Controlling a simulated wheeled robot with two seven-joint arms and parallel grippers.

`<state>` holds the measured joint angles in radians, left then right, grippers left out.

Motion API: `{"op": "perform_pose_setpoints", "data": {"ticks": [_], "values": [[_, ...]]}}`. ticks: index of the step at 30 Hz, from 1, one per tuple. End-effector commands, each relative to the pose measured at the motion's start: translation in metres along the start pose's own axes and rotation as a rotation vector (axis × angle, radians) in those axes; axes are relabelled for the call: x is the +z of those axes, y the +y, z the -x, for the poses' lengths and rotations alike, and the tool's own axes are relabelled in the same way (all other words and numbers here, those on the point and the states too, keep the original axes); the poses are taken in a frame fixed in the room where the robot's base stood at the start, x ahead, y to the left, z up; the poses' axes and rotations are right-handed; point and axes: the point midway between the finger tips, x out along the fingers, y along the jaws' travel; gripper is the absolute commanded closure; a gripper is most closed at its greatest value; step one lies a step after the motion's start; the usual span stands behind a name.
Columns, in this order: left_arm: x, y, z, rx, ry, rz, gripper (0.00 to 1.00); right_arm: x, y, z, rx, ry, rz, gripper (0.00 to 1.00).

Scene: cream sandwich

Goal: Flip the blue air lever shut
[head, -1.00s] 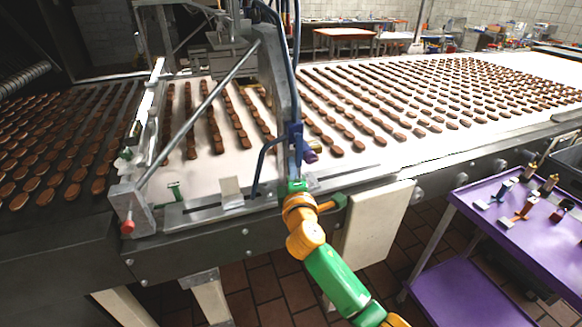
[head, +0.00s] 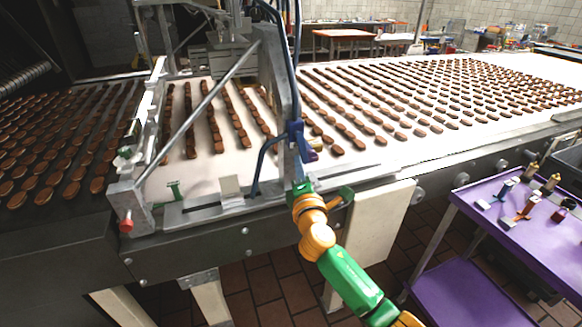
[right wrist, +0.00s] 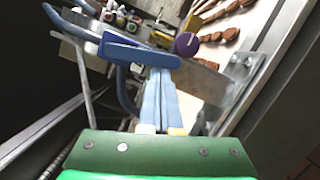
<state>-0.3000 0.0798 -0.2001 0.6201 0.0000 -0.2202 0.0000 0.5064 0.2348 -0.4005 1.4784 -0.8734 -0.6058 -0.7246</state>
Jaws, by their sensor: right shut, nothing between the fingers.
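The blue air lever (head: 296,130) is on the upright grey frame beside the conveyor, below the blue hoses. In the right wrist view a blue bar (right wrist: 140,54), which looks like the lever, lies nearly crosswise beyond my fingers. My right gripper (head: 301,182) reaches up to it from below and is shut and empty. In the wrist view its closed blue fingers (right wrist: 158,80) end right at the bar; I cannot tell whether they touch it. A purple knob (right wrist: 187,44) stands to the right of the bar. My left gripper is not in view.
The conveyor (head: 350,170) carries rows of brown biscuits behind the frame. A purple cart (head: 540,235) with small parts stands at the right.

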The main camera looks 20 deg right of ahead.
Motion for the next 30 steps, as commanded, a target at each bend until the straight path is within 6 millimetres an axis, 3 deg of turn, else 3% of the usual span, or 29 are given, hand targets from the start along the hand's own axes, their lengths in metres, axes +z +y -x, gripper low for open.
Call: {"op": "perform_pose_setpoints", "data": {"ticks": [15,30], "values": [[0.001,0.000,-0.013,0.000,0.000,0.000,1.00,0.032,-0.009,-0.008,0.116,-0.003,0.472,1.00],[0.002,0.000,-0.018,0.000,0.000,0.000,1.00,0.060,0.000,-0.015,0.229,-0.003,0.922,1.00]]}}
